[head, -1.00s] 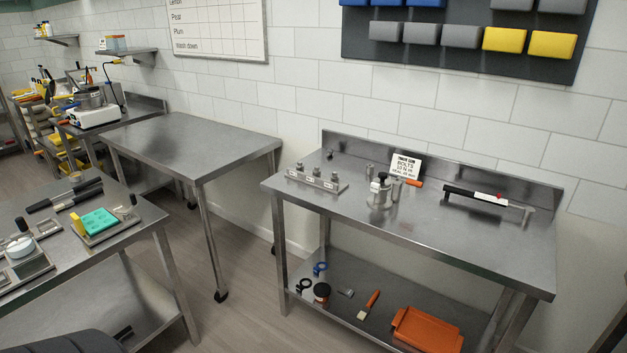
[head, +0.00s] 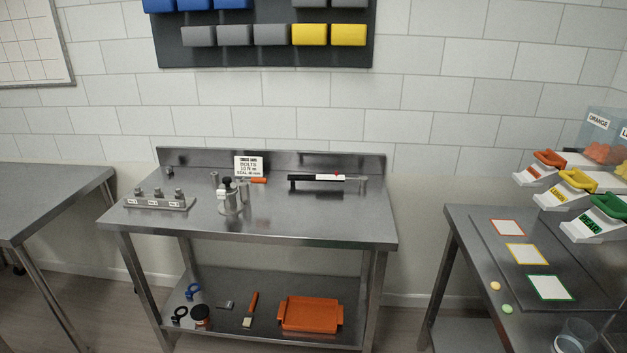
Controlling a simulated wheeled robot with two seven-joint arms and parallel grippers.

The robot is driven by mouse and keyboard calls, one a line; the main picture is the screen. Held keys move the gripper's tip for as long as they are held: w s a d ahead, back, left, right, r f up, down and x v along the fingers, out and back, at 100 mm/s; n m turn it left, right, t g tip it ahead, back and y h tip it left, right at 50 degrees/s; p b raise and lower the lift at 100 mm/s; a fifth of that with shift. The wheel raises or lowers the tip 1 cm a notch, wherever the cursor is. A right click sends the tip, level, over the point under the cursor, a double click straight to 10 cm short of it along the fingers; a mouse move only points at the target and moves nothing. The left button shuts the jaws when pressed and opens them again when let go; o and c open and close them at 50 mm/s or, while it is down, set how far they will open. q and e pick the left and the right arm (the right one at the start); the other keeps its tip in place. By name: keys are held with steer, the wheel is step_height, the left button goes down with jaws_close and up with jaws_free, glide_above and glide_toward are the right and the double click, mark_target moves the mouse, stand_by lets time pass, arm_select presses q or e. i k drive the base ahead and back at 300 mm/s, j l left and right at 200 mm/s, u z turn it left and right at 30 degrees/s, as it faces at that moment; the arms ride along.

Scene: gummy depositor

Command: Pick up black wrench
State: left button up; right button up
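A wrench with a black handle, a white band with a red mark and a grey end (head: 318,178) lies near the back right of the steel table (head: 320,222). It lies roughly left to right, in front of the table's raised back edge. Neither of my grippers shows in the head view, and nothing is touching the wrench.
A small sign (head: 248,166), an orange-handled tool (head: 256,181), a metal fixture (head: 231,200) and a block with knobs (head: 160,203) share the tabletop. An orange tray (head: 309,314) lies on the lower shelf. The tabletop's front right is clear.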

mark_target(363, 179)
steer(key=i+j+z, duration=0.15)
steer(key=z, duration=0.3)
steer(key=j+z, duration=0.35)
steer(key=z, duration=0.15)
steer(key=i+j+z, duration=0.1)
steer(key=j+z, duration=0.55)
steer(key=z, duration=0.25)
